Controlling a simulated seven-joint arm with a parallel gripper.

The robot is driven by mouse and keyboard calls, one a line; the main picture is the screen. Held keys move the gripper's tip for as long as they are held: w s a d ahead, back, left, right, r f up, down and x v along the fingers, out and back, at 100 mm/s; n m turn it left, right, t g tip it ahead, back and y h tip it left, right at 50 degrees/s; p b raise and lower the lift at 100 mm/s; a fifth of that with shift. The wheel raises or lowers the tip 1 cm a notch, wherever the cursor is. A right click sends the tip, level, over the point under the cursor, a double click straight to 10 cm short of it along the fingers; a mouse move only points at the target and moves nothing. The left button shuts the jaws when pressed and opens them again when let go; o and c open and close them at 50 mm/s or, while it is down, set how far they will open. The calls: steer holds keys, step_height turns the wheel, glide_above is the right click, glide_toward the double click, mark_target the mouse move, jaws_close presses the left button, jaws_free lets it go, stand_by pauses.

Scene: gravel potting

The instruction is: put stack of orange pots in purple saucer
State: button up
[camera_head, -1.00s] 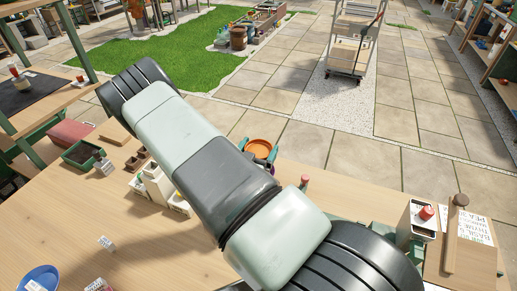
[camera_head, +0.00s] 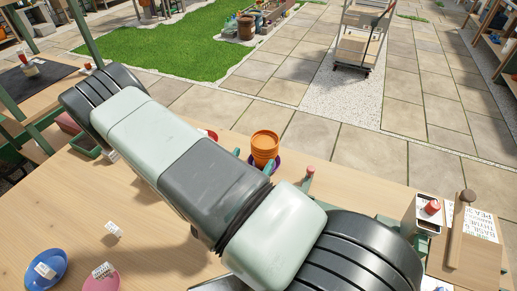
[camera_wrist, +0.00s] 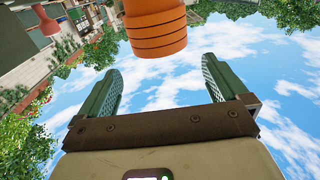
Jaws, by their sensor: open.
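The stack of orange pots (camera_head: 265,146) stands upright at the far edge of the table. The purple saucer (camera_head: 278,163) shows around its base, and the stack appears to sit in it; my arm hides the front of the base. In the wrist view the stack (camera_wrist: 156,32) is at the top centre, just beyond the fingertips and not between them. My gripper (camera_wrist: 159,75) is open and empty, its two green fingers apart. In the head view it is mostly hidden behind my arm.
A blue saucer (camera_head: 40,272) and a pink saucer (camera_head: 100,283) with white labels lie at the front left. A red-topped post (camera_head: 309,178) stands right of the stack. A wooden mallet (camera_head: 461,225) and a box (camera_head: 424,214) are at the right.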

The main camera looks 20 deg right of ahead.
steer(key=w+a+r+m+g+y, duration=0.2)
steer(key=w+a+r+g+y, duration=0.1)
steer(key=w+a+r+y, duration=0.45)
steer(key=s+a+r+n+g+y, duration=0.1)
steer(key=a+r+n+y, duration=0.15)
steer(key=r, duration=0.45)
steer(key=s+a+r+n+y, duration=0.1)
steer(key=a+r+n+y, duration=0.15)
steer(key=r, duration=0.45)
steer(key=s+d+r+n+g, duration=0.1)
steer(key=s+r, duration=0.3)
steer(key=s, duration=0.4)
steer(key=s+d+r+n+g, duration=0.1)
steer(key=s+d+r+n, duration=0.2)
steer(key=s, duration=0.5)
steer(key=s+d+r+n+g, duration=0.1)
steer(key=s+d+r+n, duration=0.1)
steer(key=s+r, duration=0.4)
steer(key=shift+s+d+r, duration=0.35)
steer(key=shift+s+d, duration=0.45)
steer(key=shift+s, duration=0.2)
